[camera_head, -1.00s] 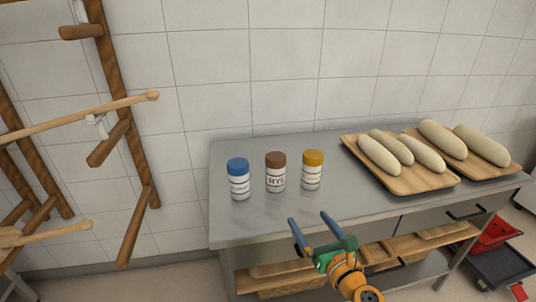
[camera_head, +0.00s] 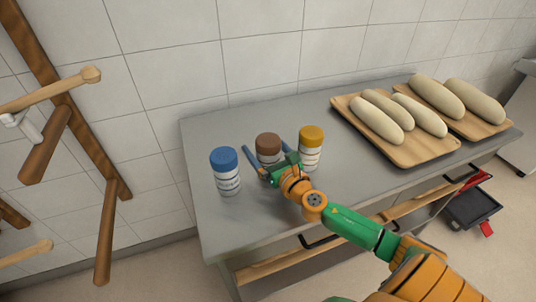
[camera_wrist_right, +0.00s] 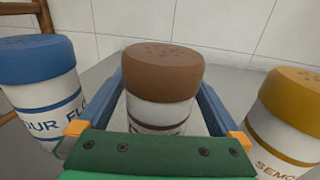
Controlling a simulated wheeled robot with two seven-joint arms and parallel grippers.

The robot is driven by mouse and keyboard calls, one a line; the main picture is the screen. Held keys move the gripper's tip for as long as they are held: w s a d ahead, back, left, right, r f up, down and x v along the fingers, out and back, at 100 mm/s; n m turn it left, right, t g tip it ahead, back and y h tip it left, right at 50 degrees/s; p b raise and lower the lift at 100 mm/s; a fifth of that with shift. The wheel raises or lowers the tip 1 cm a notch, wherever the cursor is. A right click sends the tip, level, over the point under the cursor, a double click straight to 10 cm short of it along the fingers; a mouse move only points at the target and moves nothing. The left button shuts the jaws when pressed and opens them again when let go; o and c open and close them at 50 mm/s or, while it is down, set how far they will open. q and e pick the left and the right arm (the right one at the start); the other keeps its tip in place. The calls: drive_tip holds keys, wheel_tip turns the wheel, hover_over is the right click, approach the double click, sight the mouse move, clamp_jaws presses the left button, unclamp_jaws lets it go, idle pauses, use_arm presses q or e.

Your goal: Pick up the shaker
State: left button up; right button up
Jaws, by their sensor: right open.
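Three shakers stand upright in a row on the steel table. The shaker with the brown lid (camera_head: 268,146) is in the middle, with the blue-lidded shaker (camera_head: 225,172) on its left and the yellow-lidded shaker (camera_head: 311,148) on its right. My right gripper (camera_head: 265,149) is open, with one blue finger on each side of the brown-lidded shaker. In the right wrist view the brown-lidded shaker (camera_wrist_right: 162,75) stands between the fingers, its lower part hidden by the gripper body. My left gripper is not in view.
The steel table (camera_head: 225,232) has free room at its front left. Two wooden boards (camera_head: 437,154) with long pale dough loaves lie on the right. A wooden rack (camera_head: 110,225) stands on the left, and a tiled wall is behind the table.

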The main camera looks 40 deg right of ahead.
drive_tip(key=shift+w+f, duration=0.15)
drive_tip(key=shift+w, duration=0.5)
drive_tip(key=shift+s, duration=0.2)
drive_tip(key=shift+c, duration=1.1)
drive_tip(key=c, duration=1.3)
